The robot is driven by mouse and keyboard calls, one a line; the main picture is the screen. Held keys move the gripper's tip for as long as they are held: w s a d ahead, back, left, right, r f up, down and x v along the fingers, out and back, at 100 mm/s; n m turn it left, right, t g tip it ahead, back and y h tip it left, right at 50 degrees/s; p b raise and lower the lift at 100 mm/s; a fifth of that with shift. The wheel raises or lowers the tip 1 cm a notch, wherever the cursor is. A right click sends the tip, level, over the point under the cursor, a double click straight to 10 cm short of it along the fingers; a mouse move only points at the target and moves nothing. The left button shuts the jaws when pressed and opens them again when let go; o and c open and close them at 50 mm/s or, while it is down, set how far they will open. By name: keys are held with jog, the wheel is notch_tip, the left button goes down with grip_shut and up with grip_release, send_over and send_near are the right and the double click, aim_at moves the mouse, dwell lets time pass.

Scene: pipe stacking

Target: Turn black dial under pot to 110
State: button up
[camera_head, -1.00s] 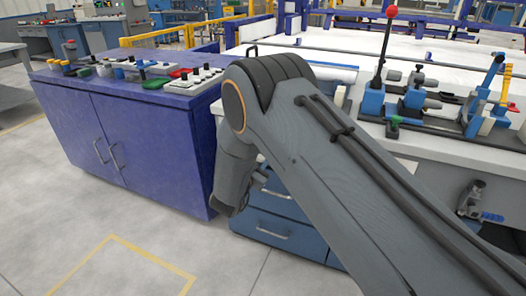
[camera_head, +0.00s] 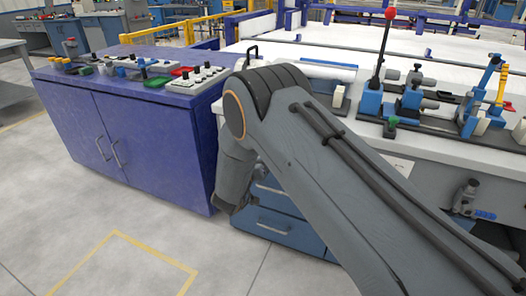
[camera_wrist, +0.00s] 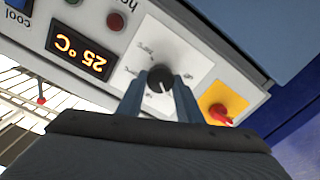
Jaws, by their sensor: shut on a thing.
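In the wrist view the black dial (camera_wrist: 160,77) sits on a white square plate on a light control panel (camera_wrist: 203,49). A light pointer mark shows on its lower right, and the printed scale is too small to read. My gripper (camera_wrist: 159,84) has its two blue-grey fingers either side of the dial and is shut on it. An orange digital display (camera_wrist: 80,51) left of the dial appears upside down and reads 25 °C. The pot cannot be made out. In the head view my arm hides the gripper and dial.
A red switch on a yellow plate (camera_wrist: 222,103) is close right of the fingers. A red button (camera_wrist: 115,21) is near the display. In the head view a purple cabinet (camera_head: 150,140) stands left and a white workbench with fixtures (camera_head: 455,140) right.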

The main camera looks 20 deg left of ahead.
jog(key=shift+n, duration=0.5)
jog(key=o, duration=1)
jog(key=shift+o, duration=0.2)
jog(key=s, duration=0.7)
jog(key=shift+s+a, duration=0.3)
jog(key=shift+s, duration=0.1)
jog(key=shift+f, duration=0.1)
